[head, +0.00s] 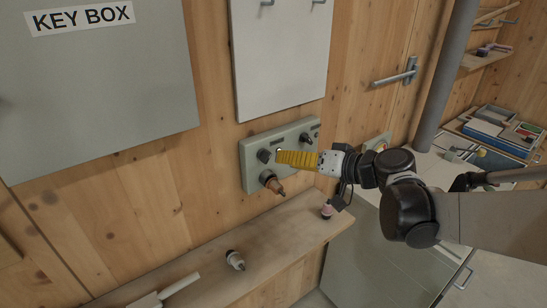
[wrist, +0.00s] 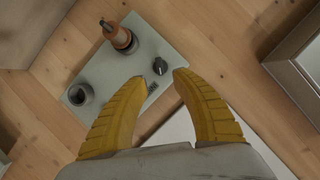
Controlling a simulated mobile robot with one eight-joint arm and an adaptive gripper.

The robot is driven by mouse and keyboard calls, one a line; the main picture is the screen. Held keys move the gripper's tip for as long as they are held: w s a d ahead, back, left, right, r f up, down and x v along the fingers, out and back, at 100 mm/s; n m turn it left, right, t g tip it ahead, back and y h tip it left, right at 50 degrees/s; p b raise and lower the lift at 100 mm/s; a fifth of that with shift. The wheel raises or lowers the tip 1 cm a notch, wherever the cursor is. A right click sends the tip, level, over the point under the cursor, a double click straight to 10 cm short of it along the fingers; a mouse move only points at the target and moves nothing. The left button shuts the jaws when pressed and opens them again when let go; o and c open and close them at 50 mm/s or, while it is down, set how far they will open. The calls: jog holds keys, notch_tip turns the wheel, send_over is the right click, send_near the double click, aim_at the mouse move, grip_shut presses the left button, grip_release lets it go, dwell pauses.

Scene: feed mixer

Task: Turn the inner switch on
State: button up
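A grey-green switch panel (head: 248,168) is on the wooden wall, below a white board. In the head view it bears a dark knob (head: 264,155) at the left and another dark knob (head: 305,138) to the right. My gripper (head: 279,156) is in front of the panel, its yellow fingertips close to the left knob. In the wrist view my gripper (wrist: 163,76) is open and empty. A black knob (wrist: 160,66) shows just beyond and between the fingertips; contact cannot be told. The panel (wrist: 135,62) is partly hidden behind the fingers. Which knob is the inner switch is not marked legibly.
An orange-brown plug (head: 272,183) sticks out below the left knob; it also shows in the wrist view (wrist: 119,37). A dark round socket (wrist: 80,94) is on the panel. A wooden shelf (head: 205,272) below carries loose fittings. A key box (head: 100,90) hangs at left.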

jog(key=shift+v, duration=1.9)
jog(key=s+d+f+g+h+b, duration=0.1)
jog(key=s+d+f+h+b, duration=0.1)
jog(key=s, duration=0.4)
jog(key=s+d+f+m+h+b, duration=0.1)
jog(key=s+d+f+h, duration=0.3)
jog(key=s+f, duration=0.3)
jog(key=s+d+f+m+g+h+b, duration=0.1)
jog(key=s+d+f+h+b, duration=0.1)
jog(key=s+d+f+h, duration=0.1)
jog(key=s+f+h, duration=0.1)
jog(key=s+f, duration=0.1)
jog(key=s, duration=0.1)
jog(key=shift+s+d+g+h+b, duration=0.3)
jog(key=shift+s+b, duration=0.05)
jog(key=shift+f, duration=0.15)
